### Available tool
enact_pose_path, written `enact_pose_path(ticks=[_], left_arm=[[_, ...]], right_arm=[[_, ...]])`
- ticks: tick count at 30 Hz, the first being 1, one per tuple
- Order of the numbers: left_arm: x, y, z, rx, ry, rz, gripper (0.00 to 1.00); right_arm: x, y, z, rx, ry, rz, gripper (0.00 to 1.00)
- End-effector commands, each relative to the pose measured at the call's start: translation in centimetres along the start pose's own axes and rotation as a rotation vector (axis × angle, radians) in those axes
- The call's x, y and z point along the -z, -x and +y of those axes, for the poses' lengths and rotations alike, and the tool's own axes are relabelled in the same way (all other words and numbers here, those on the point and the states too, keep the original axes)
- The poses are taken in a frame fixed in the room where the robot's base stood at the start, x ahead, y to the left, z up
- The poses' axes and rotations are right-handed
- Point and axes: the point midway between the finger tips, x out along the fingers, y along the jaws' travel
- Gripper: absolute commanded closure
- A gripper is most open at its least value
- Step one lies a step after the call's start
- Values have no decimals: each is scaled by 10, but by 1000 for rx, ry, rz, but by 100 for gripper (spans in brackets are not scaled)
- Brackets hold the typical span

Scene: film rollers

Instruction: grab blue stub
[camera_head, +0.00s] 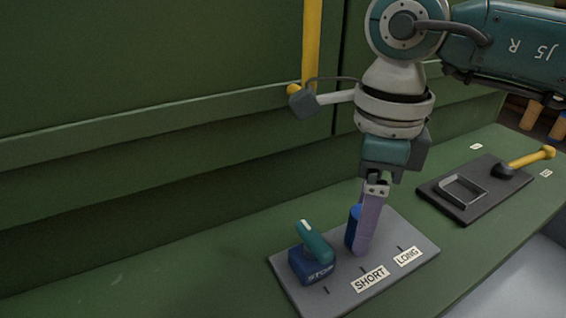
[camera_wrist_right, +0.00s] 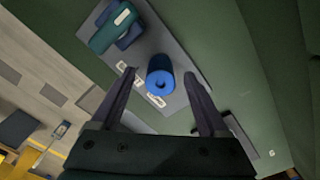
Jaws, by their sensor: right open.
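The blue stub (camera_head: 352,232) is a short upright blue cylinder on the grey plate (camera_head: 335,292). In the right wrist view the stub (camera_wrist_right: 160,66) shows end-on with a dark hole in its top. My right gripper (camera_head: 362,248) points down at the stub, and its near purple finger hides part of it. In the right wrist view the two fingers of the gripper (camera_wrist_right: 159,75) are spread apart, with the stub showing between their tips. I cannot tell whether either finger touches it. My left gripper is not in view.
A blue STOP block (camera_head: 312,268) with a teal handle (camera_head: 315,243) stands left of the stub. SHORT (camera_head: 369,279) and LONG (camera_head: 408,257) labels lie in front. A dark plate (camera_head: 453,208) with a yellow-handled lever (camera_head: 530,158) is at right. A green wall stands behind.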

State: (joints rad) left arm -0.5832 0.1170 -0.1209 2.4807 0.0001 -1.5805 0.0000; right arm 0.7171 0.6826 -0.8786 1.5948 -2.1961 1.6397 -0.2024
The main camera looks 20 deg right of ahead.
Motion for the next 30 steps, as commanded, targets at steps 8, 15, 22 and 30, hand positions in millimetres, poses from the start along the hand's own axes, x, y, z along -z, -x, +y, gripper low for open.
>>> enact_pose_path(ticks=[8, 15, 22, 30], left_arm=[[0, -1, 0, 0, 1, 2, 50], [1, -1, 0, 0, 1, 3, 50], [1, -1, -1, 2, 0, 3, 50], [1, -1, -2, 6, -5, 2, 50]], right_arm=[[0, -8, 0, 0, 1, -1, 22], [0, -7, 0, 0, 1, -1, 46], [0, -7, 0, 0, 1, -2, 72], [0, -7, 0, 0, 1, -2, 100]])
